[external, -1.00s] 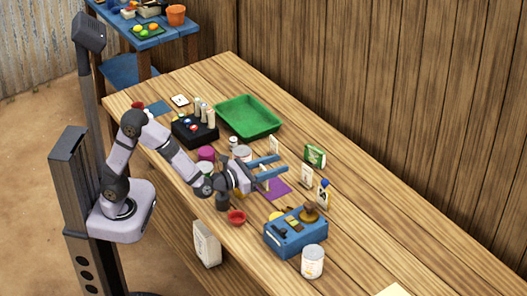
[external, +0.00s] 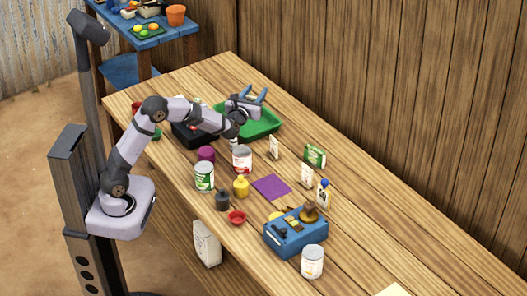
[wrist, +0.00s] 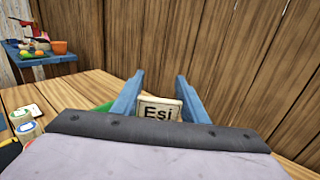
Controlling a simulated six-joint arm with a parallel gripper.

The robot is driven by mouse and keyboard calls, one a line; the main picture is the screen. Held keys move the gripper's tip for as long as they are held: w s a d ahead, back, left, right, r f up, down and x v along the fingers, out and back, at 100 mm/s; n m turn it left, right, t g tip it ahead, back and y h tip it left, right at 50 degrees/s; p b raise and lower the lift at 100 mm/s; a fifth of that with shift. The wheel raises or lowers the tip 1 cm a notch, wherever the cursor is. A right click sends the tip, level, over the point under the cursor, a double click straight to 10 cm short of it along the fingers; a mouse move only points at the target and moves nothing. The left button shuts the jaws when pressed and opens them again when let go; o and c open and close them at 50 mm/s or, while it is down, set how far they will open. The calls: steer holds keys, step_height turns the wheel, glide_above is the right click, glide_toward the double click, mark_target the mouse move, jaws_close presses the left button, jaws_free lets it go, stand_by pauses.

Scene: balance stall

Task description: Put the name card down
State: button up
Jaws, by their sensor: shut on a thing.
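My gripper (external: 253,96) is raised over the green tray (external: 268,127) at the far part of the table in the external view. In the wrist view its two blue fingers (wrist: 158,100) are on either side of a pale name card (wrist: 158,108) reading "Esi". The card is upright and facing the camera, its lower part hidden by the gripper body. The gripper is shut on this card. A purple mat (external: 272,187) lies bare on the table.
A blue box (external: 296,235) and upright cards (external: 307,175) are to the right. The wooden wall is behind; the table's right end is mostly clear.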

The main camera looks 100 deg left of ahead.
steer(key=s+a+n+g, duration=0.2)
steer(key=s+a+g, duration=0.1)
steer(key=s+a, duration=0.5)
step_height(320, 180, down, 9)
steer(key=p, duration=0.1)
steer(key=shift+d, duration=0.15)
stand_by(0.4)
steer(key=shift+w+f, duration=0.1)
steer(key=shift+f, duration=0.15)
steer(key=o, duration=1.4)
steer(key=shift+c, duration=0.2)
steer(key=shift+r, duration=0.15)
steer(key=d+b, duration=0.1)
steer(key=d, duration=1.1)
steer(key=shift+b, duration=0.4)
